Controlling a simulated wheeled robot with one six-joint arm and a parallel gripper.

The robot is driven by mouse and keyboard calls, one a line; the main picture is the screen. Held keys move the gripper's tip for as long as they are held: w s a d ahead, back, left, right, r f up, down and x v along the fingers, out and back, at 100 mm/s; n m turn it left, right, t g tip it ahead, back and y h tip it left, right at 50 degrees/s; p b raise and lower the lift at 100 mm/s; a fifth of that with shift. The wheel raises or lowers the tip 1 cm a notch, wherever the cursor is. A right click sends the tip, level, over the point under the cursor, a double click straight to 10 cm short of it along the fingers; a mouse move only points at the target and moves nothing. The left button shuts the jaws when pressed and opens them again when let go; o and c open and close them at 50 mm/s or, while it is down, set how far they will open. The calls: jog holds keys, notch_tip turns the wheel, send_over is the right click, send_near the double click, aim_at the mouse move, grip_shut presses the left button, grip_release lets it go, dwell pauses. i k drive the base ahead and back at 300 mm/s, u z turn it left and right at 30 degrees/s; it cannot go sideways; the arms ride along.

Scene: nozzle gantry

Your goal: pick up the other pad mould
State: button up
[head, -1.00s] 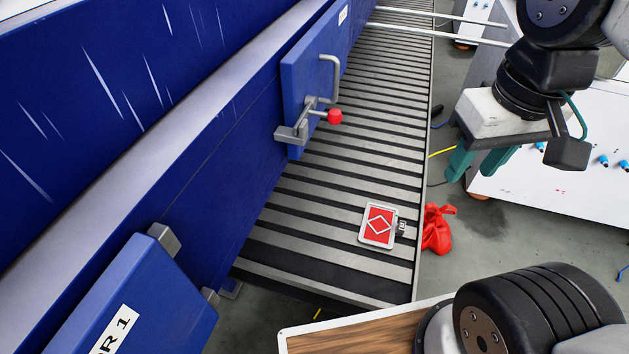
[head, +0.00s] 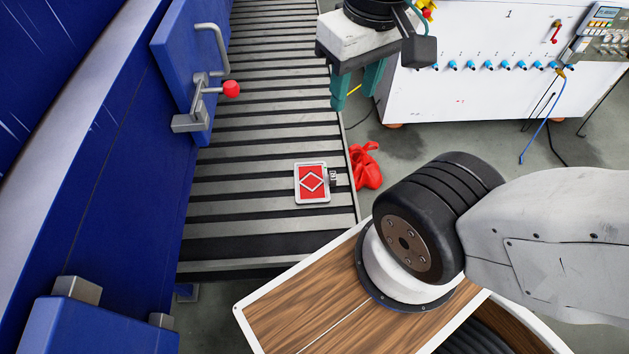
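One pad mould (head: 312,183), a red plate in a pale metal frame with a diamond outline, lies flat on the roller conveyor (head: 262,243) near its right edge. A small metal fitting (head: 333,177) sticks out from its right side. My gripper (head: 357,88) hangs beyond the mould and a little to the right of it in the picture. Its two teal fingers are apart, with nothing visible between them. The gripper is clear of the mould. No second mould shows.
A blue machine with a door (head: 182,55) and red-knobbed latch (head: 231,89) borders the conveyor on the left. A red bag (head: 366,168) lies right of the conveyor. A white cabinet (head: 470,90) with blue fittings stands at the back right. Grey floor lies between.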

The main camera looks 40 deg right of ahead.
aim_at(312, 182)
jog(key=k, duration=0.5)
jog(key=z, duration=2.35)
jog(key=i, duration=1.5)
jog(key=u, duration=2.6)
